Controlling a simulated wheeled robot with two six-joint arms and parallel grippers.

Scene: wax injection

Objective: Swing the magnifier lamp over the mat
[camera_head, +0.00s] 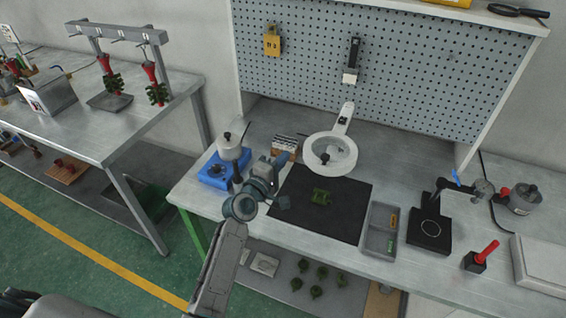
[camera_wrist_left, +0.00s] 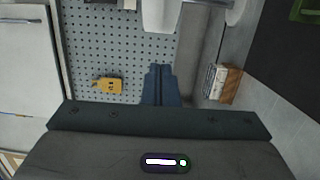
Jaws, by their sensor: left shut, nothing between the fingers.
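The magnifier lamp (camera_head: 343,120) is white, with a ring head on an arm that runs back toward the pegboard. Its ring overlaps the back edge of the dark mat (camera_head: 345,220) in the head view; most of the mat lies in front of it. A dark knob (camera_head: 325,156) shows at the ring. A green piece (camera_head: 320,197) lies on the mat. My left gripper (camera_head: 281,158) is left of the ring, apart from it in the picture. In the left wrist view its fingers (camera_wrist_left: 161,84) are together and empty. My right gripper is out of view.
A white pot (camera_head: 233,140) on a blue base stands left of my left gripper. A small box (camera_head: 284,143) stands behind it. A grey tray (camera_head: 369,240) and a black stand (camera_head: 429,240) are right of the mat. A pegboard (camera_head: 400,75) closes the back.

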